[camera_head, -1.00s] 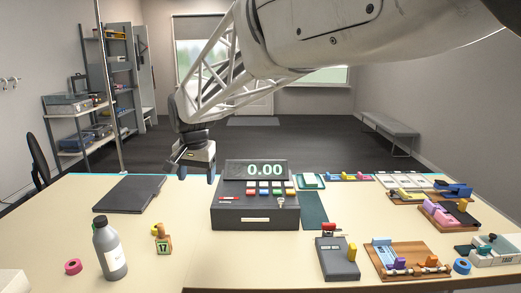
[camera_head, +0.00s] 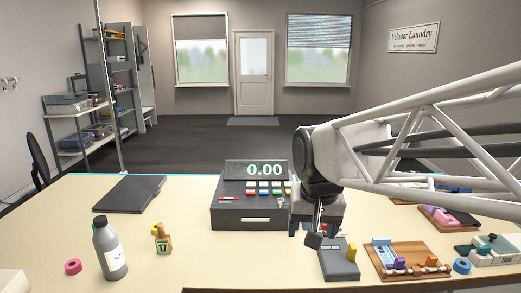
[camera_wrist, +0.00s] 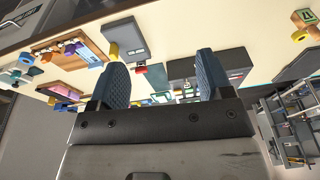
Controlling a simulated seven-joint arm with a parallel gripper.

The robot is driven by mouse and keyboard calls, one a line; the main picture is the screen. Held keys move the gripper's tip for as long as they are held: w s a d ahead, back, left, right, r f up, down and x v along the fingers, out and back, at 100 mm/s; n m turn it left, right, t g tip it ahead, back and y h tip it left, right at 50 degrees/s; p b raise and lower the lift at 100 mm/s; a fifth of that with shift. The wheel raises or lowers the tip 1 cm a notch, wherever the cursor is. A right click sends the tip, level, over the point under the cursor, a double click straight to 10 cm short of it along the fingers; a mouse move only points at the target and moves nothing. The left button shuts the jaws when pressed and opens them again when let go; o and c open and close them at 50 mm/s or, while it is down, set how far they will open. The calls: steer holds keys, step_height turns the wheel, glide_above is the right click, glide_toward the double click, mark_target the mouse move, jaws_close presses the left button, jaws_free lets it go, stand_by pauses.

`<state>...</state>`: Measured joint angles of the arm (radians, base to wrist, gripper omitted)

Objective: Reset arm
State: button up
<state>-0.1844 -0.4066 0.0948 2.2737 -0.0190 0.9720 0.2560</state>
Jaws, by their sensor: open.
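My gripper (camera_head: 318,232) hangs over the table just right of the black cash register, behind the dark grey box. My white lattice arm reaches in from the right edge of the head view and hides the back right of the table. In the wrist view my gripper (camera_wrist: 163,75) shows two blue ribbed fingers spread wide apart, with nothing between them. The fingers point toward the table, which fills the upper part of that view.
The cash register (camera_head: 253,213) stands close left of my gripper. A dark grey box (camera_head: 338,262) with a yellow knob, a wooden board (camera_head: 402,262) and blue tape (camera_head: 462,266) lie front right.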

steer(key=s+d+f, duration=0.3)
steer(key=s+d, duration=0.1)
steer(key=s, duration=0.3)
steer(key=s+d+f, duration=0.3)
steer(key=s+d, duration=0.1)
steer(key=s, duration=0.3)
steer(key=shift+f+n, duration=0.3)
